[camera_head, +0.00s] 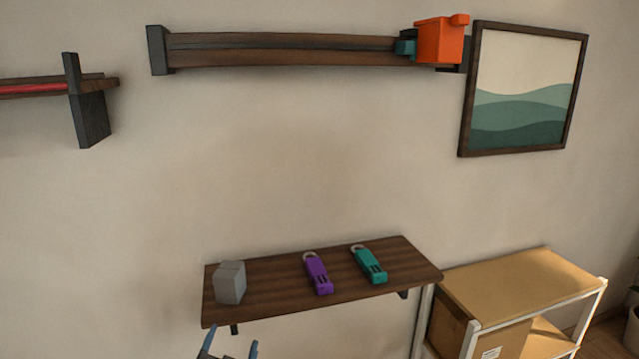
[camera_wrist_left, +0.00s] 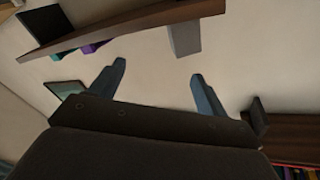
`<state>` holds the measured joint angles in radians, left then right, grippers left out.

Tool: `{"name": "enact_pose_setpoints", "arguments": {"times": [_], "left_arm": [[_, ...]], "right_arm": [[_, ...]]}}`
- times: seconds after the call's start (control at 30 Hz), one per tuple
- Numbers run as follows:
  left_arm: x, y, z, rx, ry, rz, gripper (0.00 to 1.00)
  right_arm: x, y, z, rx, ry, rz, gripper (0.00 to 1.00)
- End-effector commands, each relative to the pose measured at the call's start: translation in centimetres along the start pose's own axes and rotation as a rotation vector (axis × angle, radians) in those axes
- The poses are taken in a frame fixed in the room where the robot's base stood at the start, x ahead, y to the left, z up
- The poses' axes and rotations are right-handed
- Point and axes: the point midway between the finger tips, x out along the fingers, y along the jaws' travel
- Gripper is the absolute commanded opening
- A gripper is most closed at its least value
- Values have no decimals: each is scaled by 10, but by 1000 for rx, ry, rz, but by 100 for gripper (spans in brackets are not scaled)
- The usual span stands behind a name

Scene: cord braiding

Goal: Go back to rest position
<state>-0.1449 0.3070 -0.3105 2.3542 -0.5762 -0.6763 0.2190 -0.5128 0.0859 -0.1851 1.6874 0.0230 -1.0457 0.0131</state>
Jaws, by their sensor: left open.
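My left gripper (camera_head: 228,345) shows only its blue-grey fingertips at the bottom edge of the head view, below the wooden wall shelf (camera_head: 275,285). In the left wrist view its two fingers (camera_wrist_left: 155,85) are spread apart with nothing between them. On the shelf are a grey block (camera_head: 230,284) at the left, a purple clip-like piece (camera_head: 318,274) in the middle and a teal one (camera_head: 369,264) to the right. The grey block also shows beyond the fingers in the left wrist view (camera_wrist_left: 185,39). My right gripper is in neither view.
A long wall rail (camera_head: 280,50) carries an orange block (camera_head: 439,41) and a small teal part (camera_head: 405,47) at its right end. A framed picture (camera_head: 525,88) hangs beside it. A second rail (camera_head: 88,100) is at the left. A wooden-topped rack (camera_head: 520,285) stands right.

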Motion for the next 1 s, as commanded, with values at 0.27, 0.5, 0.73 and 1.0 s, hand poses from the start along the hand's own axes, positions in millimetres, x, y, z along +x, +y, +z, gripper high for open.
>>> {"name": "enact_pose_setpoints", "arguments": {"times": [0.27,0.5,0.73,1.0], "left_arm": [[-93,31,126,-160,-557,110,76],[-177,57,182,-234,-891,238,76],[-231,72,203,-269,-1072,330,76],[-281,83,213,-298,-1221,421,76]], "right_arm": [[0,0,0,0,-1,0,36],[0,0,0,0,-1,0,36],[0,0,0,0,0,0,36],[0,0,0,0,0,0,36]]}}
